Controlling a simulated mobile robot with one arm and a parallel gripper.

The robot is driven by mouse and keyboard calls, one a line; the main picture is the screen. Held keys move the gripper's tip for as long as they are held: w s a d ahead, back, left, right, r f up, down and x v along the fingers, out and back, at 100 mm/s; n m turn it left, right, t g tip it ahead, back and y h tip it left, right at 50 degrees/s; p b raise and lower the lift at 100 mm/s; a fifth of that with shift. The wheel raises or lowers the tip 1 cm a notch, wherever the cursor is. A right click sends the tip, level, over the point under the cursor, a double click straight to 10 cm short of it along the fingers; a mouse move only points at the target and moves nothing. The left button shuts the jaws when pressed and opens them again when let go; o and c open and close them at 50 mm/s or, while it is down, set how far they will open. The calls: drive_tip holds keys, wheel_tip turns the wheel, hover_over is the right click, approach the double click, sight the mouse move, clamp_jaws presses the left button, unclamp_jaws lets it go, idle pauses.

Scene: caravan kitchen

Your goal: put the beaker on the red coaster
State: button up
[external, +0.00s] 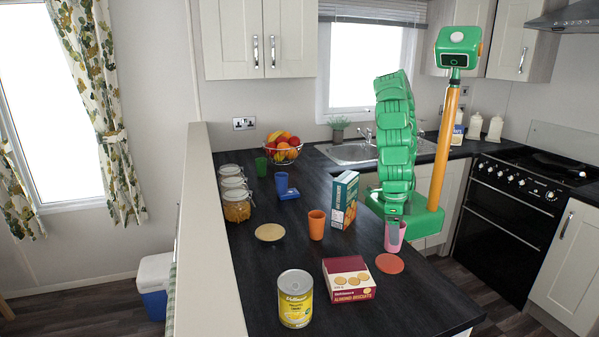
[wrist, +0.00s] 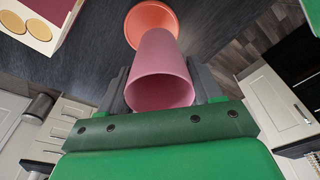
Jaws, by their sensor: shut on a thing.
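The pink beaker (external: 394,239) is between the jaws of my gripper (external: 392,222) near the right edge of the dark worktop. In the wrist view the beaker (wrist: 160,75) lies between both fingers of my gripper (wrist: 163,88), its open rim toward the camera. My gripper is shut on it. The red coaster (external: 389,263) lies flat on the worktop, just in front of the beaker in the external view. In the wrist view the coaster (wrist: 151,16) shows past the beaker's far end, partly covered by it. I cannot tell how high the beaker is held.
The almond biscuits box (external: 349,280) lies left of the coaster, with a yellow tin (external: 295,299) beyond it. An orange beaker (external: 317,225) and an upright carton (external: 343,199) stand to the left. A yellow coaster (external: 270,232) lies farther left. The worktop edge is close on the right.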

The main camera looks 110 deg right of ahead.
drive_tip(key=shift+w+a+f, duration=0.35)
drive_tip(key=shift+f, duration=1.8)
drive_tip(key=o, duration=1)
drive_tip(key=shift+f, duration=0.15)
drive_tip(key=shift+o, duration=0.2)
wheel_tip(320, 180, up, 12)
drive_tip(key=w+d, duration=0.1)
drive_tip(key=shift+w, duration=0.15)
drive_tip(key=shift+d, duration=0.1)
